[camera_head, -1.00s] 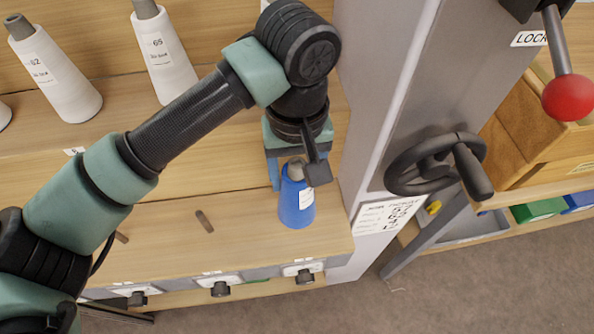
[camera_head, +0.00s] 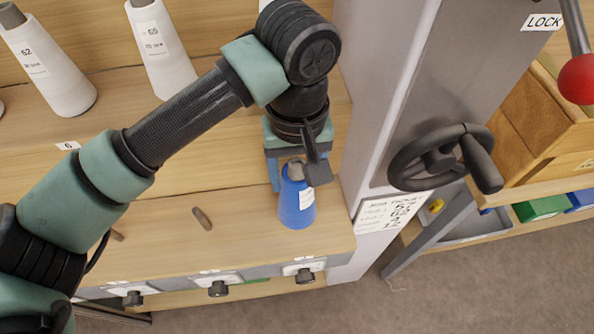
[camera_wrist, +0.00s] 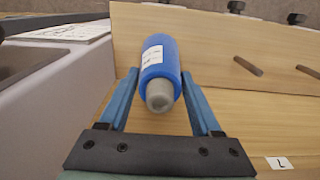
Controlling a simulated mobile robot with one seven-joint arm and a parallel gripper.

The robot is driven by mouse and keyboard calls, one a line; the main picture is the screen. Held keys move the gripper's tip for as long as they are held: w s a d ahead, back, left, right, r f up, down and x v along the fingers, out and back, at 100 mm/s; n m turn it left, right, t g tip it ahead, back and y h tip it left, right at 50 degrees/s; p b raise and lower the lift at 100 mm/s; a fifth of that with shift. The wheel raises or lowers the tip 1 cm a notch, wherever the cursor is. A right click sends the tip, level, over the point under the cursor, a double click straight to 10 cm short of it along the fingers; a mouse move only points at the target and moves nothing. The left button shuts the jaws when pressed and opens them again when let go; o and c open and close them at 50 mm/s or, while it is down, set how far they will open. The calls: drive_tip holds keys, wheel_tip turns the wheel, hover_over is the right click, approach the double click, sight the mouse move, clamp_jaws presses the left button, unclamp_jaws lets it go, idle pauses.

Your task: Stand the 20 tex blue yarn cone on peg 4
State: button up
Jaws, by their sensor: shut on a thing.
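The blue yarn cone (camera_head: 297,208) with a white label and grey tip is upright at the right end of the wooden peg shelf (camera_head: 150,250). My gripper (camera_head: 290,178) is shut on it near its upper part. In the wrist view the blue cone (camera_wrist: 160,65) lies between the two blue fingers of my gripper (camera_wrist: 160,95), grey tip toward the camera. I cannot tell whether its base touches the shelf or hangs just above it. Two bare grey-brown pegs (camera_head: 202,218) show to its left. Which peg is number 4 is not readable.
White cones (camera_head: 160,50) stand on the upper tier behind my arm. A grey column (camera_head: 390,90) with a black handwheel (camera_head: 445,157) rises close right of my gripper. A red-knobbed lever (camera_head: 577,80) is at upper right. Knobs (camera_head: 218,288) line the shelf front.

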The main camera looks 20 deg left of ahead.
drive_tip(key=shift+f+b, duration=0.5)
drive_tip(key=shift+b, duration=0.1)
drive_tip(key=shift+r, duration=0.1)
drive_tip(key=o, duration=1.2)
wheel_tip(320, 180, up, 13)
drive_tip(key=p, duration=0.2)
